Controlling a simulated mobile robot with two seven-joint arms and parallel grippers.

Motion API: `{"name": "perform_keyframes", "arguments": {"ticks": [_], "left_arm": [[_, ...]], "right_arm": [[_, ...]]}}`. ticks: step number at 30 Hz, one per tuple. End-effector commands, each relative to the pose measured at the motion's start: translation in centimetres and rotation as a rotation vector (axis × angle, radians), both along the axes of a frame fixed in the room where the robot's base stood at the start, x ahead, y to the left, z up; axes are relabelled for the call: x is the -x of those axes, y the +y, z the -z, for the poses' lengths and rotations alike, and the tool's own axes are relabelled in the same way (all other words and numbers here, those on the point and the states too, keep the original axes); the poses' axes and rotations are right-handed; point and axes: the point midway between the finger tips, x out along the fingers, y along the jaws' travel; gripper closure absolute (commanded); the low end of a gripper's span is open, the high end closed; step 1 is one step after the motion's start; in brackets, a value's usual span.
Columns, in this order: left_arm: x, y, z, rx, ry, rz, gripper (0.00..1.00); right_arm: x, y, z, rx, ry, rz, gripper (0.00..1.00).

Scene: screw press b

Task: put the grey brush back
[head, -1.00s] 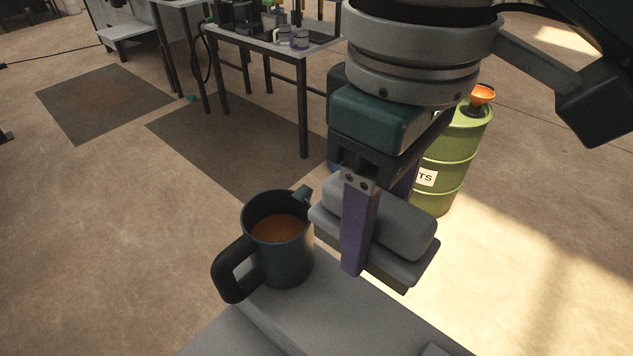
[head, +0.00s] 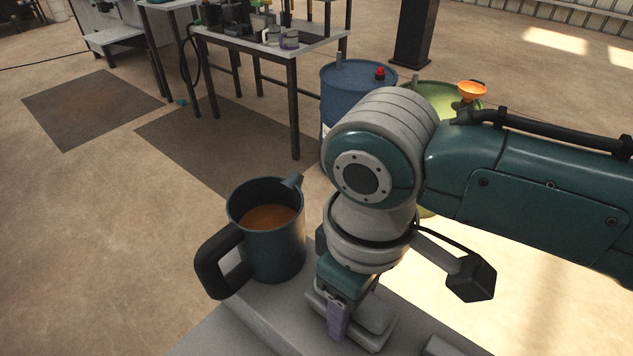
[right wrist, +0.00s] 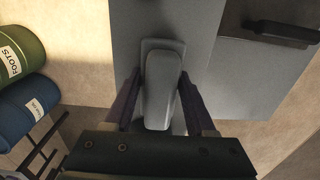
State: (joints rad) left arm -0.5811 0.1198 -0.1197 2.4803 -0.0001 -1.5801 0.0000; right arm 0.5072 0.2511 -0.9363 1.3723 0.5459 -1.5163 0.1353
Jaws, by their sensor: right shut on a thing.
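The grey brush (head: 376,318) is a rounded grey grip on a flat, wider block. My right gripper (head: 341,320), with purple fingers, is shut on it. The brush is low over the grey top (head: 272,318), to the right of the mug. I cannot tell whether it touches the top. In the right wrist view the brush (right wrist: 162,88) lies between the two fingers, over the grey surface (right wrist: 190,30). Its near end is partly hidden by the gripper. My left gripper is not in view.
A dark blue mug (head: 282,244) of brown liquid stands close to the left of my right gripper. A blue barrel (head: 345,88) and a green barrel (head: 428,92) with an orange funnel (head: 471,91) stand beyond. A worktable (head: 310,42) is further back.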

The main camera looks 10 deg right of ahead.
Motion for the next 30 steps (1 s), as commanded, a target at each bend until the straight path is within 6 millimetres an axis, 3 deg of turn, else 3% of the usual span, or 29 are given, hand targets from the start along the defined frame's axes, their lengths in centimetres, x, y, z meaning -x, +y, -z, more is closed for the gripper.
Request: {"name": "perform_keyframes", "arguments": {"ticks": [7, 8, 15, 24, 30], "left_arm": [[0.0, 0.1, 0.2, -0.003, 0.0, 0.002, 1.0], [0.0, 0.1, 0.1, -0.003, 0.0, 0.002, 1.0], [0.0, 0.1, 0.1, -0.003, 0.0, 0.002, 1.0], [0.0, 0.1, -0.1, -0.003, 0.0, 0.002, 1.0], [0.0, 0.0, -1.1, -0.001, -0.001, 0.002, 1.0]], "right_arm": [[0.0, 0.0, 0.3, 0.0, 0.0, 0.0, 0.89], [0.0, 0.0, 0.3, 0.0, 0.0, 0.0, 0.42], [0.0, 0.0, 0.2, 0.0, 0.0, 0.0, 0.15], [0.0, 0.0, -0.1, -0.001, -0.001, 0.0, 0.14], [-0.1, 0.1, -3.3, -0.003, -0.004, -0.001, 0.14]]}}
